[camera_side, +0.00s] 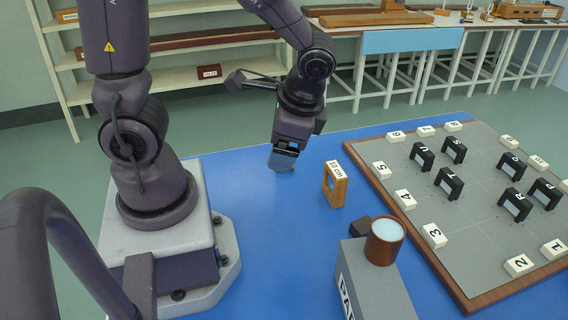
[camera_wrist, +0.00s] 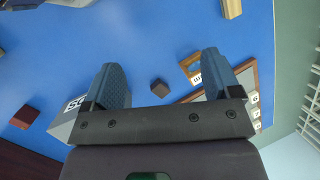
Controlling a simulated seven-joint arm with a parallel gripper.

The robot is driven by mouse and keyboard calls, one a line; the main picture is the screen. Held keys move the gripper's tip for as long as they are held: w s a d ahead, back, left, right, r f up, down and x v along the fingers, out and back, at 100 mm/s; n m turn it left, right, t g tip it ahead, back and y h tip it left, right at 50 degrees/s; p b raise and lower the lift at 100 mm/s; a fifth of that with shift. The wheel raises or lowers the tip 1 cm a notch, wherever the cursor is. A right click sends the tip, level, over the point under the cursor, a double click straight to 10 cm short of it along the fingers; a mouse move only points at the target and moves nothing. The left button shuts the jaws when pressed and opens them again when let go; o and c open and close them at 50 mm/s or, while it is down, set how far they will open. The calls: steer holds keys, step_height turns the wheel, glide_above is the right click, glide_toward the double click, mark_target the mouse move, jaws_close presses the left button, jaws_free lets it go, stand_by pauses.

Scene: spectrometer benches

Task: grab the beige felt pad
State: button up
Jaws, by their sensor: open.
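A tan or beige block-like piece (camera_wrist: 231,8) lies on the blue table near its edge, cut off by the top of the wrist view. It may be the beige felt pad, but its material cannot be told. I cannot make it out in the side view. My gripper (camera_side: 284,162) hangs pointing down above the far part of the blue table. In the wrist view its two fingers (camera_wrist: 164,82) are wide apart with nothing held between them.
A wooden frame (camera_side: 335,185) stands right of my gripper. A small dark block (camera_side: 361,228) sits beside a grey box (camera_side: 376,282) with a copper-coloured cylinder (camera_side: 384,242). A wood-edged grey board (camera_side: 470,215) with black frames fills the right. A red-brown block (camera_wrist: 25,117) lies left.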

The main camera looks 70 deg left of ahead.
steer(key=a+f+m+y, duration=0.2)
steer(key=f+m+y, duration=0.1)
steer(key=f+m, duration=0.1)
steer(key=w+a+f+m+y, duration=0.1)
steer(key=a+f+m+y, duration=0.2)
steer(key=f+m, duration=0.2)
steer(key=w+a+f+m+y, duration=0.1)
steer(key=a+f+m+y, duration=0.2)
steer(key=f, duration=0.4)
steer(key=shift+w+a+m+t+y, duration=0.1)
steer(key=shift+w+m+t+y, duration=0.1)
steer(key=shift+m+t+y, duration=0.4)
steer(key=w+m+t, duration=0.1)
steer(key=w, duration=0.1)
steer(key=shift+w+m+t, duration=0.3)
steer(key=shift+t, duration=0.1)
steer(key=shift+w+a, duration=0.25)
steer(key=x, duration=0.7)
steer(key=shift+f, duration=0.1)
steer(key=shift+x, duration=2.8)
steer(key=shift+s, duration=0.1)
steer(key=c, duration=1)
